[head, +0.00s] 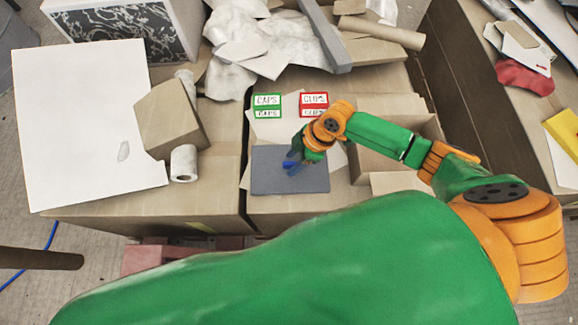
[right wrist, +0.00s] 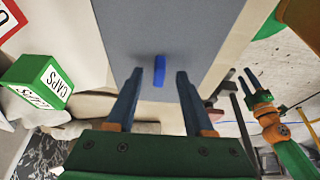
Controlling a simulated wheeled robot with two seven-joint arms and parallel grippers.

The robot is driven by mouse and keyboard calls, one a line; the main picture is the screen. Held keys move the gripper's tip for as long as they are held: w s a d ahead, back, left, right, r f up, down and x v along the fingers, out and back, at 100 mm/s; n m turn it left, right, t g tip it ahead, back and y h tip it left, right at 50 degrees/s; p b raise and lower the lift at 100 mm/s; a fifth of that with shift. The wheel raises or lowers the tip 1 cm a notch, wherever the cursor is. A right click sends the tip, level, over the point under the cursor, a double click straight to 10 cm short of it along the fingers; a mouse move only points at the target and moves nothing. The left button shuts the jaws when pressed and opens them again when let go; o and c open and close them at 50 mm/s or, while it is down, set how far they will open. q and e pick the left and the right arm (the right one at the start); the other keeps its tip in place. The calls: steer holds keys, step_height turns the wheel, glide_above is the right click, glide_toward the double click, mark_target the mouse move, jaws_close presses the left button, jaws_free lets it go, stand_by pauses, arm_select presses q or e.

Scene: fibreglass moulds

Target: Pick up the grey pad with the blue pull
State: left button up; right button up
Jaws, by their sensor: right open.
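The grey pad (head: 262,180) lies flat on the near part of the cardboard-brown worktop in the head view. It also fills the upper middle of the right wrist view (right wrist: 205,35). Its blue pull (right wrist: 159,70) stands on the pad's face. My right gripper (right wrist: 158,85) is open, its two blue-grey fingers on either side of the pull in the picture and apart from it. In the head view my right gripper (head: 291,164) is over the pad and hides part of it. My left gripper (right wrist: 245,88) shows small at the right of the wrist view; its opening is unclear.
A green CAPS box (head: 267,105) and a red-rimmed box (head: 314,105) stand behind the pad. An open cardboard box (head: 385,110) is to the right. A white roll (head: 184,163), a tan block (head: 172,118) and a white sheet (head: 75,120) lie left. Crumpled white material (head: 245,45) covers the back.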

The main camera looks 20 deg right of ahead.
steer(key=shift+w+a+f, duration=0.1)
steer(key=shift+a+f, duration=0.1)
steer(key=shift+f, duration=0.15)
jaws_close()
